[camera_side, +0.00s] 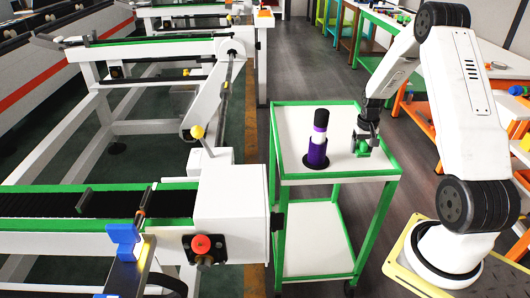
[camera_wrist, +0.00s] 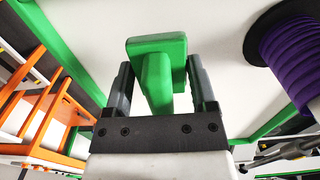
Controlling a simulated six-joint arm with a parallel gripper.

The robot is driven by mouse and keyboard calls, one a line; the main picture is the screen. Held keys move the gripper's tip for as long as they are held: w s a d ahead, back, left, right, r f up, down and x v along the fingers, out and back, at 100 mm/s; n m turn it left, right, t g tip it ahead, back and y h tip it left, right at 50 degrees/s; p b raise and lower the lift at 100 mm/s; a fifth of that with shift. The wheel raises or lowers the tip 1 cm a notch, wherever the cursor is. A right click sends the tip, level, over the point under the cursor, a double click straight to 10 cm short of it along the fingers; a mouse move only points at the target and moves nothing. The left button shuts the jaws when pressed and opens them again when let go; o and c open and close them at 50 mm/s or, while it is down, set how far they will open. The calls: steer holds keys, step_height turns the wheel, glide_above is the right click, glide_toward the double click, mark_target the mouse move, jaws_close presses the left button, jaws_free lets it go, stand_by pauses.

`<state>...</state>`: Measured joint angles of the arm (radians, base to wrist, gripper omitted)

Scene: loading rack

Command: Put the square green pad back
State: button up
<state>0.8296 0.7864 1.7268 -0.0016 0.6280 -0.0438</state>
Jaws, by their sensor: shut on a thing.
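The square green pad (camera_wrist: 157,50) is between the fingers of my gripper (camera_wrist: 160,85) in the wrist view. In the side view the green pad (camera_side: 362,150) shows small under my gripper (camera_side: 367,140), over the right part of the white cart top (camera_side: 340,120). I cannot tell whether the pad touches the cart top. No marked place for the pad is clear in either view.
The cart has a green rim (camera_side: 283,150). A conveyor with a white end box (camera_side: 230,205) stands left of the cart.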

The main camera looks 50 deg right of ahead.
mark_target(358, 161)
steer(key=shift+w+d+f, duration=0.2)
steer(key=shift+w+f, duration=0.05)
steer(key=shift+f, duration=1.6)
steer(key=shift+f, duration=0.15)
steer(key=o, duration=1.1)
step_height(358, 161, up, 12)
steer(key=shift+r, duration=0.2)
